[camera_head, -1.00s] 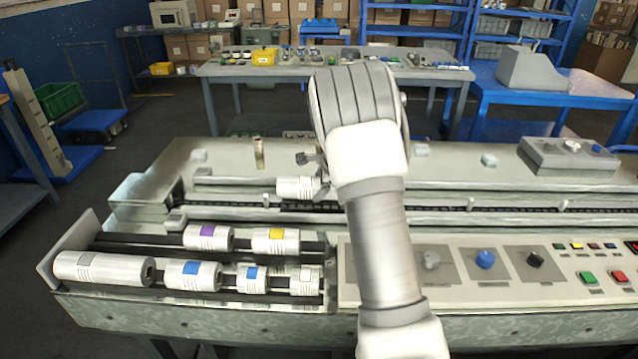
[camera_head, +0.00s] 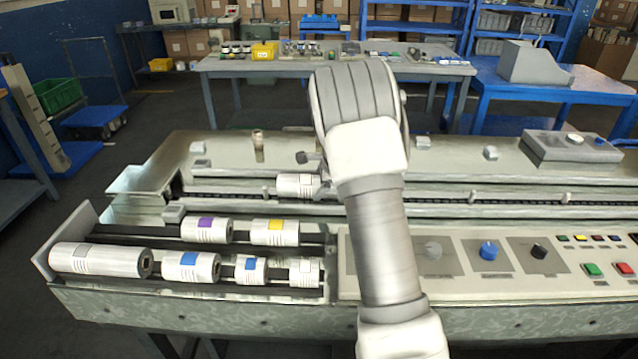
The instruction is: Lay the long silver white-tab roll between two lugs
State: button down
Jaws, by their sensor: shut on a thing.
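A silver roll (camera_head: 295,185) is at the conveyor channel, left of my forearm. Its right end is hidden behind my arm, so its full length and tab colour cannot be told. My gripper (camera_head: 322,187) is mostly hidden behind my wrist; it is at this roll's right part and shut on it. The roll appears at or just above the channel; contact cannot be told. Small pale lugs stand along the dark chain, one (camera_head: 471,198) right of my arm and another (camera_head: 560,197) further right.
A front-left rack (camera_head: 85,218) holds several silver rolls: purple-tab (camera_head: 206,230), yellow-tab (camera_head: 275,232), grey-tab (camera_head: 100,260), blue-tab (camera_head: 193,267), and a white-tab one (camera_head: 305,272). A control panel (camera_head: 385,265) with knobs is at front right. A grey box (camera_head: 570,147) stands at back right.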

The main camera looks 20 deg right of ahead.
jog(key=shift+f, duration=0.1)
grip_release()
jog(key=shift+s+f, duration=0.1)
jog(key=shift+f, duration=0.05)
jog(key=p+v, duration=0.3)
jog(key=v, duration=1.4)
jog(key=shift+r, duration=0.45)
